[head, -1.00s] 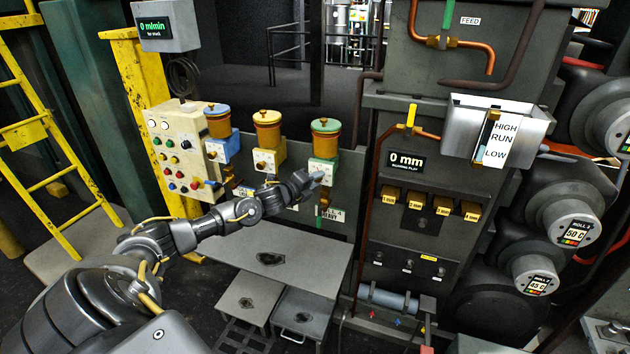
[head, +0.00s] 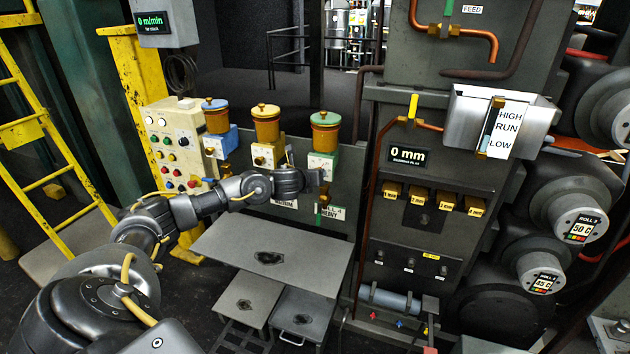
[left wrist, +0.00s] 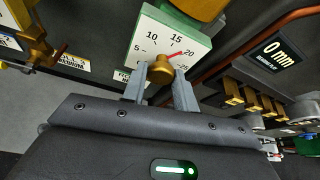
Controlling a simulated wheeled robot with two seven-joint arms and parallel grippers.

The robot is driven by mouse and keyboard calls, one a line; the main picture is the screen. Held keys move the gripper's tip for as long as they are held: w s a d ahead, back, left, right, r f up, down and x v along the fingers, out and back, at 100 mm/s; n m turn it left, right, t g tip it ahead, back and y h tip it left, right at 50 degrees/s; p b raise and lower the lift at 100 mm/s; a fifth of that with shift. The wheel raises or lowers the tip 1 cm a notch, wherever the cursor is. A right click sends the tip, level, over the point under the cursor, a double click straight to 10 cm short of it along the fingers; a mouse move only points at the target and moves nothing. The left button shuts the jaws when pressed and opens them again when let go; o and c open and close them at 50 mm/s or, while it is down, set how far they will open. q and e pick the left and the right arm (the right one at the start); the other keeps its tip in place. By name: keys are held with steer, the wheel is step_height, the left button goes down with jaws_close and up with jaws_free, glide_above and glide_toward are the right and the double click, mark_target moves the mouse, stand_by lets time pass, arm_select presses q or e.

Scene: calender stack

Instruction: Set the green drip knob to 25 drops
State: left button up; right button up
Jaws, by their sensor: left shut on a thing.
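The green drip knob's dial face (left wrist: 160,30) fills the upper middle of the left wrist view, with marks from 5 to 25. Its brass knob (left wrist: 159,68) sits between the two fingers of my left gripper (left wrist: 160,85), which is shut on it. The red pointer at the knob tilts up and right, roughly towards the 20 mark. In the head view the green block (head: 321,161) sits under an amber cup with a green top, and my left gripper (head: 323,183) reaches its lower part, hiding the knob there. My right gripper is not in view.
Yellow (head: 266,152) and blue (head: 218,143) drip oilers stand left of the green one. A grey table (head: 300,235) lies below my arm. A copper pipe (head: 374,180) and a panel with a 0 mm display (head: 407,157) stand to the right.

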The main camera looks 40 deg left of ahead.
arm_select(q)
steer(key=m+y+b, duration=0.2)
steer(key=m+b, duration=0.2)
steer(key=b, duration=0.2)
steer(key=m+g+y+b, duration=0.1)
steer(key=m+y+b, duration=0.2)
steer(key=b, duration=0.4)
steer(key=shift+d+f+m+b, duration=0.2)
steer(key=shift+m+b, duration=0.1)
steer(key=shift+m, duration=0.2)
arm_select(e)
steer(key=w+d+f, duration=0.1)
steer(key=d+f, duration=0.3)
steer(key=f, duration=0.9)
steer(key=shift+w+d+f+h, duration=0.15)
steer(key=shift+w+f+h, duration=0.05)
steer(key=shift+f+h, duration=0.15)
arm_select(q)
steer(key=shift+r, duration=0.1)
steer(key=o, duration=0.9)
steer(key=shift+w, duration=0.1)
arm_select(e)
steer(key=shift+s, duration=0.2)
arm_select(q)
steer(key=shift+o, duration=0.2)
steer(key=shift+r, duration=0.1)
